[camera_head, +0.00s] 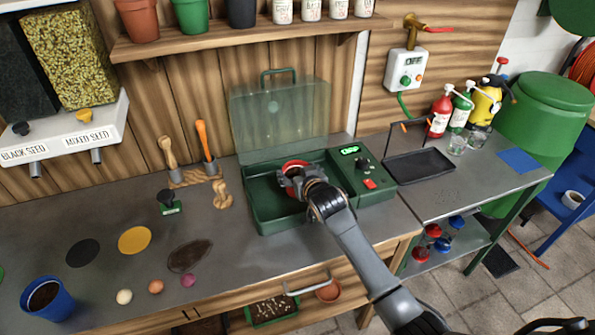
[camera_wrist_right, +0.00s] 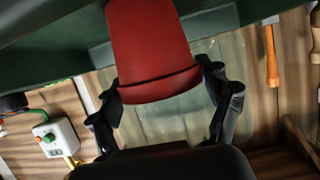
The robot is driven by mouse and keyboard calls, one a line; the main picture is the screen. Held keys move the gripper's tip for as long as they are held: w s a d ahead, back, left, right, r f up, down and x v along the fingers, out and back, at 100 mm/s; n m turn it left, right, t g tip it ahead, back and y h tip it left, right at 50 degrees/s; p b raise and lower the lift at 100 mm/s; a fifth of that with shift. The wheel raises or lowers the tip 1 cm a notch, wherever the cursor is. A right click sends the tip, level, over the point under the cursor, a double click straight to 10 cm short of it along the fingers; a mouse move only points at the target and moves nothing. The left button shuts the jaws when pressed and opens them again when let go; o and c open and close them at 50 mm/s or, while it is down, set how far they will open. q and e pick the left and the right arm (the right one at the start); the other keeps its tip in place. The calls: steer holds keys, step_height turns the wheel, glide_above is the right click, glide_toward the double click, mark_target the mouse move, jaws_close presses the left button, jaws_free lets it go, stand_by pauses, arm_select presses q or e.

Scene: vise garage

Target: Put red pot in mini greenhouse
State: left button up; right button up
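The mini greenhouse is a green box (camera_head: 268,222) on the workbench, with its clear lid (camera_head: 280,115) standing open at the back. The red pot (camera_head: 293,163) shows only as a red rim inside the box, mostly hidden by my right gripper (camera_head: 300,180). In the right wrist view the red pot (camera_wrist_right: 152,50) sits between my right gripper's fingers (camera_wrist_right: 165,95), which touch its sides near the rim. Green walls of the box (camera_wrist_right: 60,60) are close beside the pot. Whether the pot rests on the box floor is hidden.
A green control unit (camera_head: 362,175) adjoins the box on its right. A black tray (camera_head: 420,167) and bottles (camera_head: 440,112) stand farther right. A blue pot (camera_head: 47,298), small balls and a soil patch (camera_head: 190,256) are on the left bench. A shelf (camera_head: 250,39) runs above.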

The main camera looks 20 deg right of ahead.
steer(key=o, duration=0.4)
steer(key=shift+r, duration=0.15)
steer(key=v, duration=1.2)
steer(key=shift+b, duration=0.3)
steer(key=shift+s, duration=0.1)
